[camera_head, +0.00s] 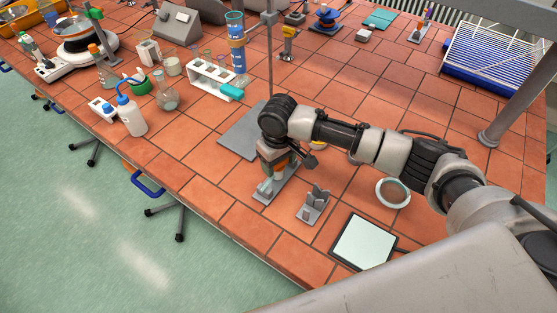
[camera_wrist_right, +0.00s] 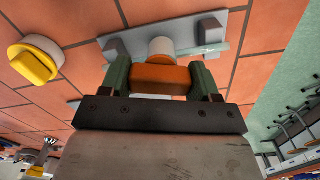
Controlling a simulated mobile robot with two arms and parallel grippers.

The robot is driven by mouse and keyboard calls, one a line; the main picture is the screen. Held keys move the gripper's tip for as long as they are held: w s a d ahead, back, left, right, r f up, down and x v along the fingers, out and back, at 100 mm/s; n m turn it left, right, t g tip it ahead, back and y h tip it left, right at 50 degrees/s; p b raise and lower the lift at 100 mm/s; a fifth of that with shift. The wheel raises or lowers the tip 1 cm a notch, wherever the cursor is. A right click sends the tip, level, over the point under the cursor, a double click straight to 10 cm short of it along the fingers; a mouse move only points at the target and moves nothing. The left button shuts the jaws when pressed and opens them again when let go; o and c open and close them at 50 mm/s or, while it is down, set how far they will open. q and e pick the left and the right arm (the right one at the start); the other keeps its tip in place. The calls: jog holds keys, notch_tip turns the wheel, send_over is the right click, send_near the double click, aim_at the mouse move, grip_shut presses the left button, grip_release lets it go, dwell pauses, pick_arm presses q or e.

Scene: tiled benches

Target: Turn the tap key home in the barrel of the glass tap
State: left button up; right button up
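My right gripper (camera_wrist_right: 161,76) points down over a grey stand on the bench, with a finger on either side of an orange block (camera_wrist_right: 160,78), which looks like the tap key's handle. The fingers appear to press on it. A pale, whitish cylinder (camera_wrist_right: 161,50) stands just beyond the block, over the grey stand (camera_wrist_right: 232,28); it may be part of the glass tap. I cannot tell how deep the key sits in the barrel. In the head view the stand (camera_head: 265,196) is partly covered by my right gripper (camera_head: 273,172). My left gripper is not in view.
A small grey holder with uprights (camera_head: 314,205) stands right of the stand. A white pad (camera_head: 364,242) and a ring (camera_head: 393,193) lie further right. A yellow-topped round piece (camera_wrist_right: 36,64) is close by. A wash bottle (camera_head: 131,118) and tube rack (camera_head: 212,78) stand further left.

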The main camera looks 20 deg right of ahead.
jog(key=shift+o, duration=1)
jog(key=c, duration=0.5)
jog(key=shift+r+p, duration=0.15)
jog(key=shift+p, duration=0.3)
jog(key=m+p, duration=0.3)
jog(key=p, duration=0.1)
jog(key=shift+r+m, duration=0.1)
jog(key=shift+m, duration=0.2)
jog(key=shift+f+m+p, duration=0.2)
jog(key=shift+m+p, duration=0.5)
jog(key=shift+s+f, duration=0.1)
jog(key=shift+f, duration=0.05)
